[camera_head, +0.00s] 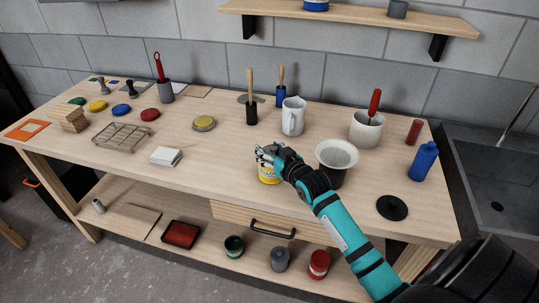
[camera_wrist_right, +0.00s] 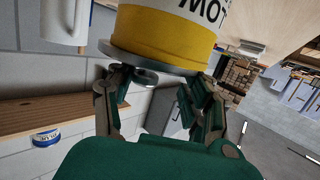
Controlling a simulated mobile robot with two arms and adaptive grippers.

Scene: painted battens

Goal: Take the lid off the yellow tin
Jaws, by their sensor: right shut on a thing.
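The yellow tin (camera_head: 268,175) stands on the bench near the front edge, left of the white strainer. In the right wrist view it fills the top as a yellow and white body (camera_wrist_right: 165,32) with dark lettering. Its grey lid (camera_wrist_right: 150,60) lies against the tin's end, with no clear gap visible. My right gripper (camera_head: 267,154) is over the tin's top, and in the wrist view its fingers (camera_wrist_right: 160,90) are at either side of the lid, shut on it. The gripper hides most of the lid in the head view. My left gripper is not in view.
A white strainer (camera_head: 337,152) on a dark pot stands just right of my wrist. A white mug (camera_head: 293,116) is behind the tin. A black disc (camera_head: 392,207) lies to the right. The bench (camera_head: 220,165) left of the tin is clear up to the white stack (camera_head: 166,156).

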